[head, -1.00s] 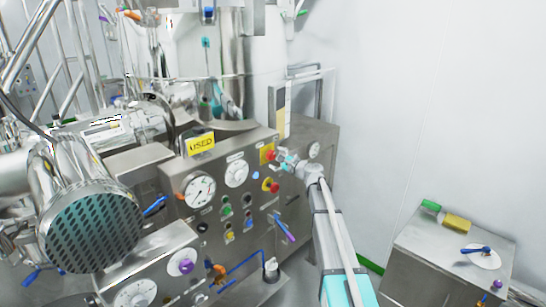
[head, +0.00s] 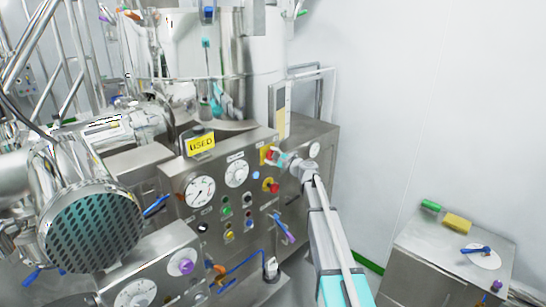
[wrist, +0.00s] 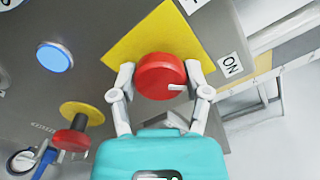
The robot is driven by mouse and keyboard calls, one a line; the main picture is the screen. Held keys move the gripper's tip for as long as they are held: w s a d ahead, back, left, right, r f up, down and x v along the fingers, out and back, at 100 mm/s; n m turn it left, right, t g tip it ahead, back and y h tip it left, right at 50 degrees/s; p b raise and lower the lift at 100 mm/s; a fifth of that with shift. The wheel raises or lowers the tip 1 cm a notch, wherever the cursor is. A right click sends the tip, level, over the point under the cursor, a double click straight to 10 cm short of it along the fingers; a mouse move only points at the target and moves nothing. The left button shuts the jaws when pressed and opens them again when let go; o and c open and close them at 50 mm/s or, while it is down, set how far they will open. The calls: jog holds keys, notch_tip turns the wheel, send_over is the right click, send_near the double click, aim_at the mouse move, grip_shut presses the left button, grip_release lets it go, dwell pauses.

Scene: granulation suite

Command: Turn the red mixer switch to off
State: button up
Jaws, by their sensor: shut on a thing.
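The red mixer switch (wrist: 158,72) is a round red knob on a yellow square plate (wrist: 120,45) in the wrist view. A white pointer mark on the knob faces right, toward the "ON" label (wrist: 231,65). My gripper (wrist: 160,78) is shut on the knob, one finger on each side. In the head view my gripper (head: 284,159) is at the upper right of the steel control panel (head: 215,172). It partly hides the switch there. No "OFF" label can be read.
Below the switch is a second red knob on a yellow base (head: 271,186). A lit blue button (wrist: 54,56) is to the left. Dials, a yellow "USED" sign (head: 200,144) and several small buttons share the panel. A steel cabinet (head: 425,265) stands at right.

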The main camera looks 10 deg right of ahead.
jog(key=shift+c, duration=1)
jog(key=shift+d, duration=0.15)
